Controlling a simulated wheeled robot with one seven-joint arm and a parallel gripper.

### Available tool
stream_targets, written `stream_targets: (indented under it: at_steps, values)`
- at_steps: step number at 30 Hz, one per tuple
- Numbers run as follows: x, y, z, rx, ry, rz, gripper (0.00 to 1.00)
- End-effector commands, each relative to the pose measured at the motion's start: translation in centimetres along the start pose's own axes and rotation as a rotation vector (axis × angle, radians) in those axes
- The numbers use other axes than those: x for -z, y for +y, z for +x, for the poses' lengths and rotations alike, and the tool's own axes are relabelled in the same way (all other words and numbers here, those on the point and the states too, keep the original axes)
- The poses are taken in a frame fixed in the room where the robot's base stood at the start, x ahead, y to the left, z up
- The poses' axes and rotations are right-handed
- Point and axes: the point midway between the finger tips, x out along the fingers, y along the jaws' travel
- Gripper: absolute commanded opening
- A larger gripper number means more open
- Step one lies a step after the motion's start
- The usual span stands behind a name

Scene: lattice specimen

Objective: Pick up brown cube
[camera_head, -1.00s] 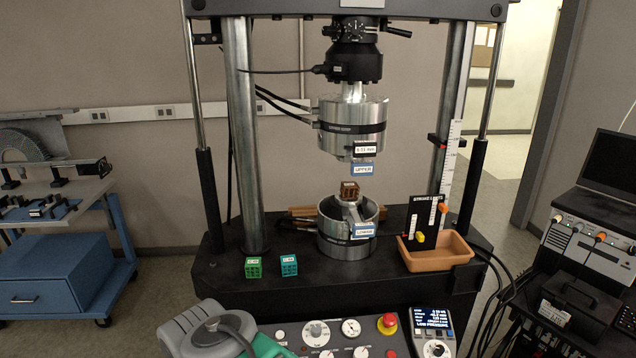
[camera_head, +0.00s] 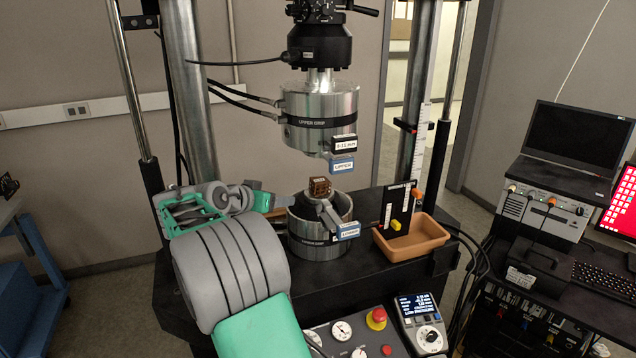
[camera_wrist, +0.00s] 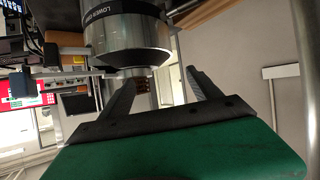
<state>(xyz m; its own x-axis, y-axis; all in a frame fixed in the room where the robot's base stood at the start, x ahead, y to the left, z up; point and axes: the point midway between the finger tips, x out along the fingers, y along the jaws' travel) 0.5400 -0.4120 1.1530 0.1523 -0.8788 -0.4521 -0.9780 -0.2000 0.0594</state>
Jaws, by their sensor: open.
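The brown cube (camera_head: 319,187) is a small lattice block resting on top of the silver lower grip (camera_head: 312,242), below the upper grip (camera_head: 318,105). My gripper (camera_head: 284,200) points at it from the left, at about its height and apart from it. In the wrist view, which looks upside down, my gripper's two fingers (camera_wrist: 165,86) are spread wide. The brown cube (camera_wrist: 143,84) shows between them, nearer the left finger and partly hidden by it. Nothing is held.
A terracotta tray (camera_head: 411,244) and a black board with labels (camera_head: 397,205) stand right of the lower grip. The upper grip hangs above the cube, leaving a gap. A control panel (camera_head: 352,333) with a red button (camera_head: 377,317) lies in front.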

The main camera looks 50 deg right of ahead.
Motion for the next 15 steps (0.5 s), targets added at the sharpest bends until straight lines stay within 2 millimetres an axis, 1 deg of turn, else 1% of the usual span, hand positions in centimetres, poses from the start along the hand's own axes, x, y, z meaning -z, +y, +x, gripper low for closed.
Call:
stream_targets:
  at_steps: [1, 3, 4, 6, 9, 15]
  values:
    - [1.3, 1.3, 2.8, -0.090, 0.071, 0.046, 0.73]
    - [3.0, 3.4, 5.2, -0.192, 0.173, 0.105, 0.73]
    - [3.4, 4.1, 5.9, -0.226, 0.208, 0.121, 0.73]
    - [4.1, 5.4, 6.8, -0.281, 0.268, 0.147, 0.73]
    - [4.8, 6.3, 7.5, -0.314, 0.306, 0.161, 0.73]
    - [5.7, 7.1, 9.9, -0.317, 0.308, 0.162, 0.73]
